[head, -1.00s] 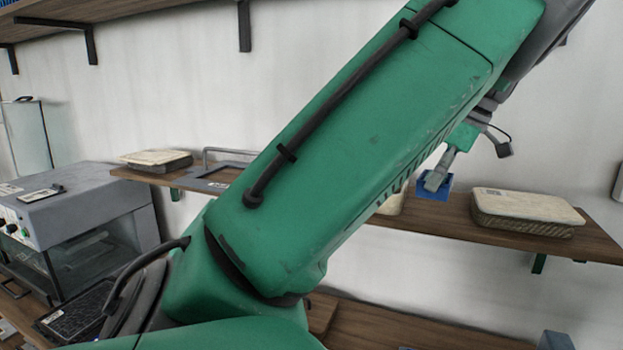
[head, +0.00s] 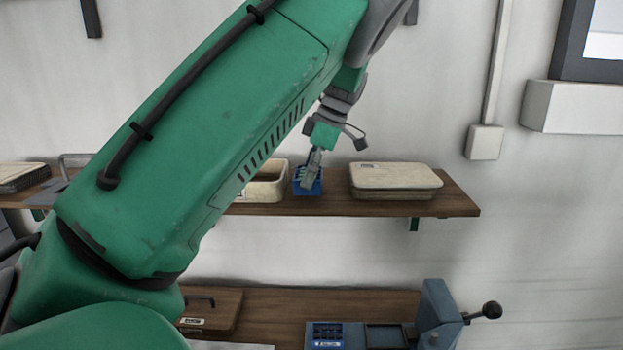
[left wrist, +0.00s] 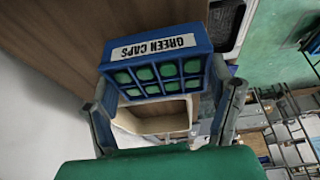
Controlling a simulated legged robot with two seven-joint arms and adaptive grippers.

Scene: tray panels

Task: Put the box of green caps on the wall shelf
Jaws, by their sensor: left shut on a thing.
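The box of green caps (head: 308,186) is small and blue, over the wall shelf (head: 455,199) between a cream open bin and a lidded cream box. In the left wrist view the box (left wrist: 150,60) shows its "GREEN CAPS" label and rows of green caps in compartments. My left gripper (head: 313,172) is shut on it, a finger on each side; the fingers also show in the wrist view (left wrist: 163,88). I cannot tell whether the box's underside touches the shelf. My right gripper is not in view.
The open cream bin (head: 268,184) is close left of the box, partly behind my arm. The lidded box (head: 396,181) is to its right, with a narrow gap. Below, a bench (head: 270,310) bears a blue-grey lever device (head: 438,315) and a blue labelled container (head: 327,335).

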